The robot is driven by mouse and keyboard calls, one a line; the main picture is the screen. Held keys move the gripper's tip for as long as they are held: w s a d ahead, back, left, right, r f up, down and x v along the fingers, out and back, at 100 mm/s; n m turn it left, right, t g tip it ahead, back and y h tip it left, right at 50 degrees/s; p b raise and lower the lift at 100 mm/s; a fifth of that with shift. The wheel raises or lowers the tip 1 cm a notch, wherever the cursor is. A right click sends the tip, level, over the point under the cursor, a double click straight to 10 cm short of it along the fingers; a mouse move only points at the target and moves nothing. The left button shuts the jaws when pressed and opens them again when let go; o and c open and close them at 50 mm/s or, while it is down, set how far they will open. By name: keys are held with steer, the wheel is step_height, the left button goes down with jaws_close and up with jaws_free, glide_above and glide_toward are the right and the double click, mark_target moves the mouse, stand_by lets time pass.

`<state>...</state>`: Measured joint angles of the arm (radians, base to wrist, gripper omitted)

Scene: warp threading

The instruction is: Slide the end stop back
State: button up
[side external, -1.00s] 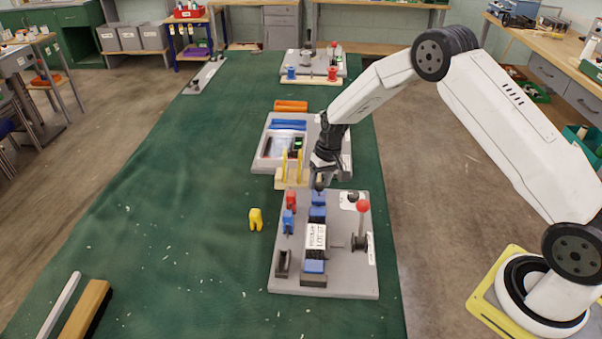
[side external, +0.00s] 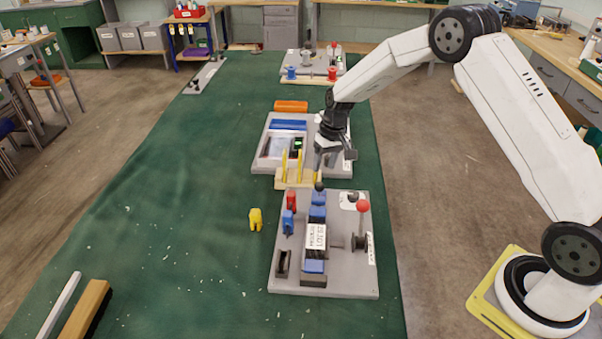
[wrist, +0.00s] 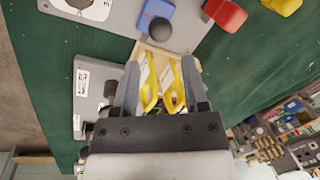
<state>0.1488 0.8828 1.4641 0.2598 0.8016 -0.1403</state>
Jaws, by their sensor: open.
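A grey board (side external: 345,278) in the side view carries a rail with blue blocks and a white-labelled block (side external: 316,238). At the rail's far end is a blue block (side external: 318,198) with a black ball knob (side external: 319,187); I take this as the end stop. In the wrist view the knob (wrist: 159,29) stands in front of the blue block (wrist: 152,12), beyond my fingertips. My gripper (side external: 325,168) is above and beyond the knob, apart from it. In the wrist view my gripper (wrist: 158,75) has its fingers spread with nothing held between them.
A wooden stand with yellow-handled tools (side external: 298,167) is close beside and below my fingers. A red-knobbed lever (side external: 363,206) stands on the board's right. Red (side external: 291,201) and blue (side external: 288,222) pieces stand at its left. A yellow piece (side external: 255,219) sits on the green cloth.

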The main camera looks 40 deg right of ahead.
mark_target(319, 183)
steer(key=a+n+h, duration=0.2)
steer(key=shift+s+f+n+h, duration=0.15)
steer(key=shift+s+n+h, duration=0.15)
steer(key=shift+w+a+n+h, duration=0.1)
steer(key=shift+a+n+h, duration=0.4)
steer(key=shift+n+h, duration=0.4)
steer(key=shift+w+d+f, duration=0.1)
steer(key=shift+d+f, duration=0.15)
steer(key=shift+f, duration=1)
steer(key=shift+d+f, duration=0.25)
steer(key=shift+f, duration=0.95)
steer(key=shift+w+d+f, duration=0.1)
steer(key=shift+d+f, duration=0.15)
steer(key=shift+f, duration=1)
jaws_close()
